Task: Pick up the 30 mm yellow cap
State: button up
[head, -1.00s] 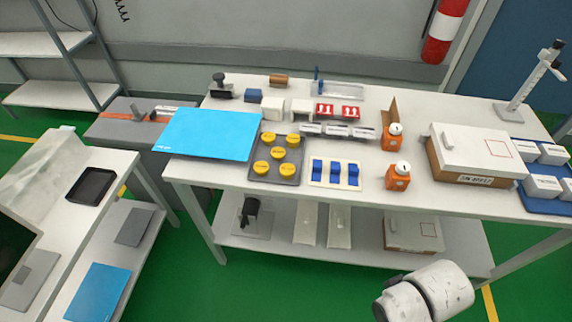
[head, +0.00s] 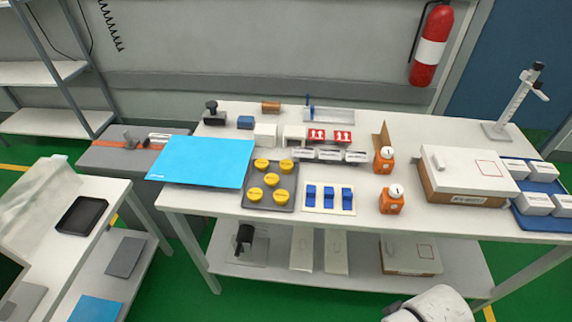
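Several round yellow caps sit on a dark grey tray (head: 268,207) on the white worktable. They are a back left cap (head: 261,164), a back right cap (head: 286,166), a middle cap (head: 270,180), a front left cap (head: 254,194) and a front right cap (head: 281,196). They look alike in size, and their markings are too small to read, so I cannot tell which is 30 mm. My gripper is not in view. Only a white part of my arm shows at the bottom edge, right of centre, well in front of the caps.
A blue sheet (head: 203,161) lies left of the tray. A cream panel with blue blocks (head: 329,197) is to its right, then orange devices (head: 391,201) and a white-topped box (head: 470,170). White blocks (head: 265,134) stand behind. A lower shelf (head: 270,256) runs beneath.

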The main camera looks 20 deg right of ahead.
aim_at(286, 166)
jog(key=u, duration=0.6)
jog(key=i+l+u, duration=0.1)
jog(key=l+u, duration=0.25)
jog(key=i+l+u, duration=0.1)
jog(key=l+u, duration=0.65)
jog(key=l, duration=0.1)
